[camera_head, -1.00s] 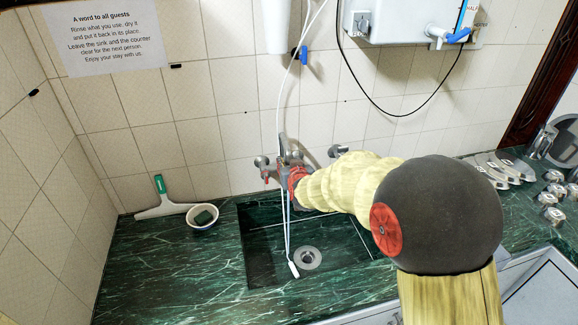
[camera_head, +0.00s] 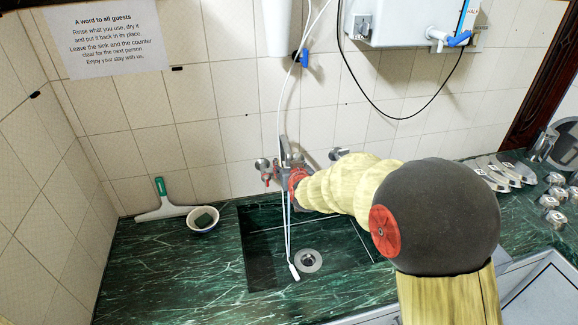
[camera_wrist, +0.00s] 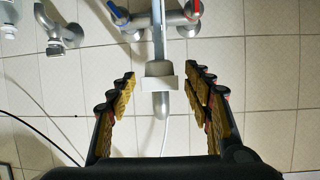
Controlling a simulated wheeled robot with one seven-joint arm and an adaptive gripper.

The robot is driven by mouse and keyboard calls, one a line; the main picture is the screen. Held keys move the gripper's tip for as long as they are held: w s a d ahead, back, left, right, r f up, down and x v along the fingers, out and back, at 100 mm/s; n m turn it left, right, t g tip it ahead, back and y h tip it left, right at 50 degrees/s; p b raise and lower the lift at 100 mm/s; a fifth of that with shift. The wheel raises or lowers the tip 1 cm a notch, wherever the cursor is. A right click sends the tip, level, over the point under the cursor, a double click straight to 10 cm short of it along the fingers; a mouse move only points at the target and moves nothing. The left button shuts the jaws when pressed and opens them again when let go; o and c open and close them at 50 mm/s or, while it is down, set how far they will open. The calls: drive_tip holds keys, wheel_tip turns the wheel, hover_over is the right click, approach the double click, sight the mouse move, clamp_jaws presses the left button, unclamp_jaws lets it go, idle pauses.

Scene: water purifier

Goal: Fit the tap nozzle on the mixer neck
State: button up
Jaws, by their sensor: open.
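The mixer (camera_wrist: 160,20) is a grey metal body on the tiled wall with a red and a blue handle. Its grey neck (camera_wrist: 158,45) runs down the wrist view to a pale, squared collar (camera_wrist: 155,83) with a rounded grey end below it. I take this end piece for the tap nozzle, but cannot tell whether it is fitted or only lined up. My gripper (camera_wrist: 163,78) is open, with one finger on each side of the collar and gaps showing on both sides. In the head view the mixer (camera_head: 268,173) is partly hidden by my arm.
A white tube (camera_head: 281,100) hangs past the mixer into the green marble sink (camera_head: 262,262). A second wall tap (camera_wrist: 66,35) is to the mixer's side.

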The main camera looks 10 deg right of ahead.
drive_tip(key=v, duration=1.2)
drive_tip(key=shift+f, duration=0.1)
drive_tip(key=s+a+f+g+y, duration=0.25)
drive_tip(key=s+f+g, duration=0.45)
drive_tip(key=s, duration=0.5)
drive_tip(key=s+d+r, duration=0.1)
drive_tip(key=s+r, duration=0.3)
drive_tip(key=s, duration=0.7)
drive_tip(key=s+d+r+h, duration=0.1)
drive_tip(key=s+r, duration=0.4)
drive_tip(key=s, duration=0.5)
drive_tip(key=shift+s+d+r+n+g, duration=0.15)
drive_tip(key=shift+s+d+n+g, duration=0.25)
drive_tip(key=shift+d, duration=0.1)
